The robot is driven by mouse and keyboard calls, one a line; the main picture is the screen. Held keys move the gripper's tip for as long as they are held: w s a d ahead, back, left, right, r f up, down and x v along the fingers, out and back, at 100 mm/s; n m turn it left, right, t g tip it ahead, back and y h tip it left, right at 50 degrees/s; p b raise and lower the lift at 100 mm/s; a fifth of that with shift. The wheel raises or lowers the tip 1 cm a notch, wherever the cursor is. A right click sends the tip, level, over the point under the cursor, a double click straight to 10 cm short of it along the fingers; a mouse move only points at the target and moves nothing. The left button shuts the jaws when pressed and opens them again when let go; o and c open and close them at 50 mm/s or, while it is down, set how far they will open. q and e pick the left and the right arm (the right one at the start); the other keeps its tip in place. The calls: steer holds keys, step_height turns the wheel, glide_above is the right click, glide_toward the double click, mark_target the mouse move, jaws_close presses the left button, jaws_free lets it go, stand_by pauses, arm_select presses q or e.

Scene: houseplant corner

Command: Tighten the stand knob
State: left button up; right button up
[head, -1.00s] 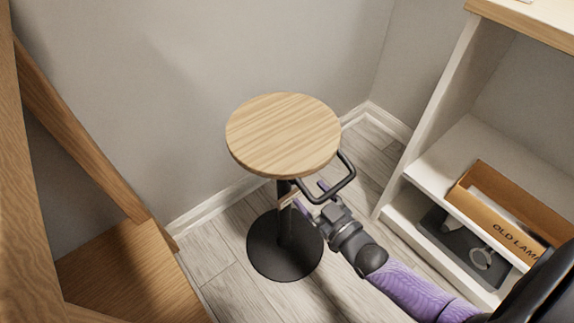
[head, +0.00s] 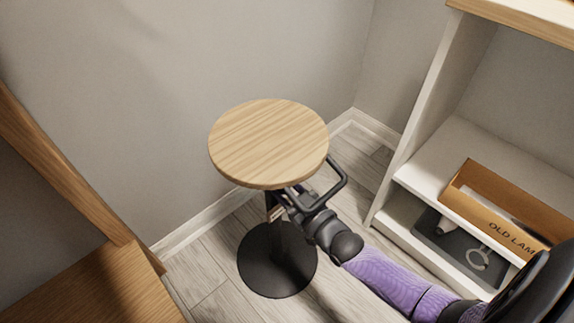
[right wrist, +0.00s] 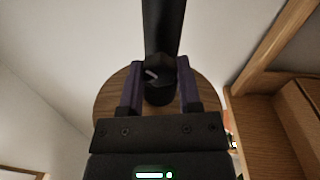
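The stand has a round wooden top (head: 268,140), a dark pole (right wrist: 163,28) and a round black base (head: 277,268). My right gripper (right wrist: 159,92) is open, with one purple finger on each side of the knob and gaps showing. In the head view the right gripper (head: 283,203) is under the top's edge, partly hidden. My left gripper is not in view.
A white shelf unit (head: 405,145) stands on the right, holding a cardboard box (head: 490,215) marked "OLD LAM…" and a dark tray (head: 440,240) below it. Wooden furniture (head: 100,285) fills the left. Walls close in behind the stand.

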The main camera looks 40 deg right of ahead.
jaws_close()
